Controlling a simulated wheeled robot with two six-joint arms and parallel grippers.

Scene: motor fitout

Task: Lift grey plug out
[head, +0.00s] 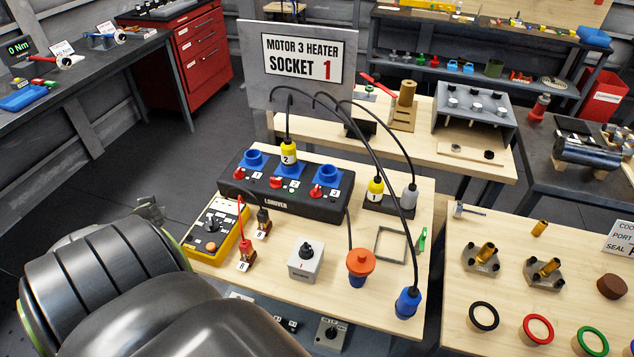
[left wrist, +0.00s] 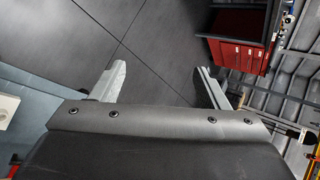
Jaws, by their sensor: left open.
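The grey plug (head: 410,196) stands upright in a black holder (head: 388,205) on the wooden table, with a black cable from its top. A yellow plug marked 1 (head: 375,190) stands beside it to the left. A yellow plug marked 2 (head: 289,153) sits at the middle blue socket of the black LORUVER box (head: 290,207). A sign (head: 302,58) reads "MOTOR 3 HEATER SOCKET 1". My left gripper (left wrist: 160,70) shows open and empty in the left wrist view, over dark floor. My left arm covers the lower left of the head view, well away from the grey plug. My right gripper is not in view.
A yellow meter (head: 217,232), a grey switch box (head: 306,259) and a square frame (head: 390,244) are also there. Black cables arch over the table's right half.

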